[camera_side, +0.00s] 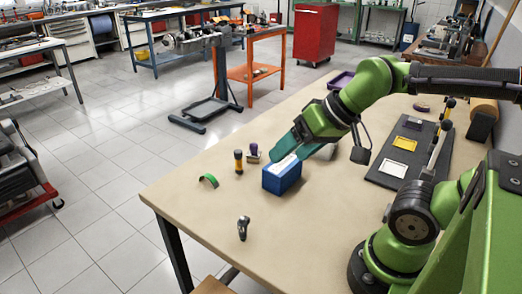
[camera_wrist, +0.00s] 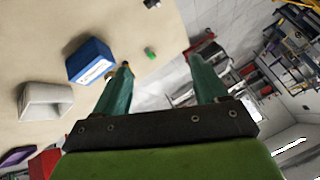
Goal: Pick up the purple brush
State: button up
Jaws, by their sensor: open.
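The purple brush (camera_side: 253,151) stands on the table in the side view, a small purple-topped piece on a pale base. It is beside a yellow-and-black cylinder (camera_side: 238,161) and behind the blue box (camera_side: 282,179). My gripper (camera_side: 287,154) has long teal fingers and is above and near the blue box, to the right of the brush. In the wrist view my gripper (camera_wrist: 164,54) shows its two fingers spread wide with nothing between them. I cannot make out the brush there; the left finger may hide it. The blue box (camera_wrist: 89,60) is left of that finger.
A green arc (camera_side: 208,180) and a dark metal part (camera_side: 243,227) lie near the table's left edge. A dark tray (camera_side: 397,157) with yellow and white pieces is at the right. A white container (camera_wrist: 46,101) shows in the wrist view. The front of the table has free room.

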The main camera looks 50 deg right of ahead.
jog(key=w+d+f+g, duration=0.1)
jog(key=f, duration=0.1)
jog(key=m+g+h, duration=0.2)
jog(key=m+g, duration=0.4)
jog(key=m, duration=1.5)
send_over(254, 152)
notch_tip(254, 152, down, 8)
jog(key=r, duration=0.1)
jog(key=r+m, duration=0.1)
jog(key=m, duration=0.5)
jog(key=f, duration=0.7)
jog(key=d+f, duration=0.1)
jog(key=f, duration=0.2)
jog(key=shift+w+f, duration=0.25)
jog(key=shift+w, duration=0.1)
jog(key=shift+w+f, duration=0.15)
jog(key=shift+f, duration=2.7)
jog(key=c, duration=1.1)
